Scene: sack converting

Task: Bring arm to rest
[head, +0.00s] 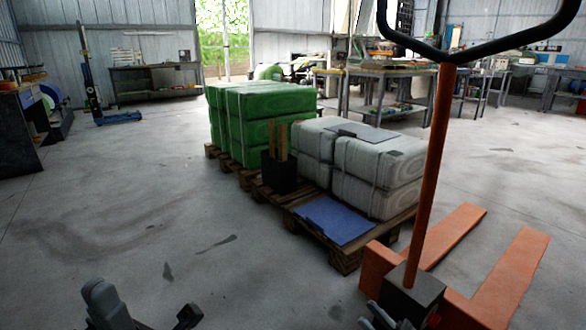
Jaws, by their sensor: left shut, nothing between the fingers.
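My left arm (106,304) comes in at the bottom left edge, low over the bare floor. My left gripper (188,316) shows only in part at the bottom edge; it is shut and empty, away from any object. My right gripper (384,318) is partly in view at the bottom edge, in front of the orange pallet truck's base in the picture. Its fingers are mostly cut off, so I cannot tell whether they are open or shut, or whether it touches the truck.
An orange pallet truck (434,170) stands at right, forks on the floor. Wooden pallets (345,262) bear green sacks (268,115), pale sacks (375,178), a blue sheet (334,219) and a black box (279,178). Workbenches line the back. Floor at left (110,210) is clear.

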